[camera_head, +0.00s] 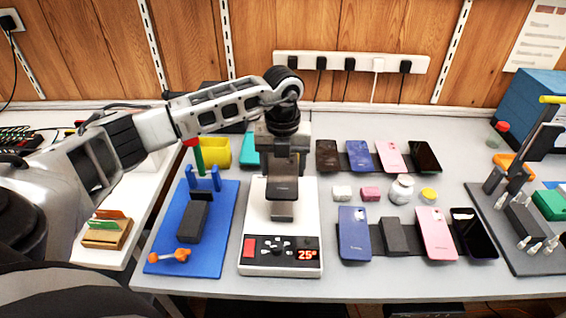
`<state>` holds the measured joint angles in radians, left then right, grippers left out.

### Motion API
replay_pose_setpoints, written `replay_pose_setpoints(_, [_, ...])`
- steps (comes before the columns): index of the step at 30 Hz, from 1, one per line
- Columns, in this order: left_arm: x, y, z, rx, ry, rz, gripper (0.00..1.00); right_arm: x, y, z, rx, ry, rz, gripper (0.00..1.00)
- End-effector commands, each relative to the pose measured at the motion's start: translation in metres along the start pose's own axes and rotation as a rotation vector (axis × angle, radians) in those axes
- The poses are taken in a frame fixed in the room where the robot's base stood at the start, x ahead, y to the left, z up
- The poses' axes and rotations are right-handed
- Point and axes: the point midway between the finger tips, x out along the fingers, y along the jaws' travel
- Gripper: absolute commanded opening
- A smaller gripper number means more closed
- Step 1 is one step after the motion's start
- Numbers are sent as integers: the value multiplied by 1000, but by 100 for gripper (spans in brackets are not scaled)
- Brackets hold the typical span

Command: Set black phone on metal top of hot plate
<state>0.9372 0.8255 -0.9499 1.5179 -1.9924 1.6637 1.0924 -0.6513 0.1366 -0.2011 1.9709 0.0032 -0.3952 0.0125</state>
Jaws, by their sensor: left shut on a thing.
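The white hot plate (248,262) stands at the front middle of the table. It has a red button, a dark control panel and a lit display that seems to read 25°. My left gripper (282,205) points down over its metal top (301,205) and is shut on a dark slab, which looks like the black phone (282,189). The gripper hides much of the phone and of the metal top. I cannot tell whether the phone touches the top. My right gripper is not in view.
Right of the hot plate, several phones lean in two rows; a bare dark stand (394,236) sits between the blue phone (354,233) and the pink phone (436,233). Small jars stand between the rows. A blue mat (164,252) with tools lies left, a grey tool mat (540,262) right.

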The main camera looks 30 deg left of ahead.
Motion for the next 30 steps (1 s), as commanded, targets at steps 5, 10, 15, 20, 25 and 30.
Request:
replay_pose_setpoints(5, [23, 0, 0, 2, 0, 1, 37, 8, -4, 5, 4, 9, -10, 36])
replay_pose_setpoints(10, [40, 0, 0, 2, -1, 1, 37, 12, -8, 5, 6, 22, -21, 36])
replay_pose_setpoints(15, [53, 0, 0, 3, -1, 0, 37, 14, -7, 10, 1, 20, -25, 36])
replay_pose_setpoints(20, [61, 0, 0, 3, -1, 0, 37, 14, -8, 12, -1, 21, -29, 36])
replay_pose_setpoints(25, [64, 0, 0, 3, -1, 0, 37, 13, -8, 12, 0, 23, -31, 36])
replay_pose_setpoints(30, [64, 0, 0, 3, -1, 0, 37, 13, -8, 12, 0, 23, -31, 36])
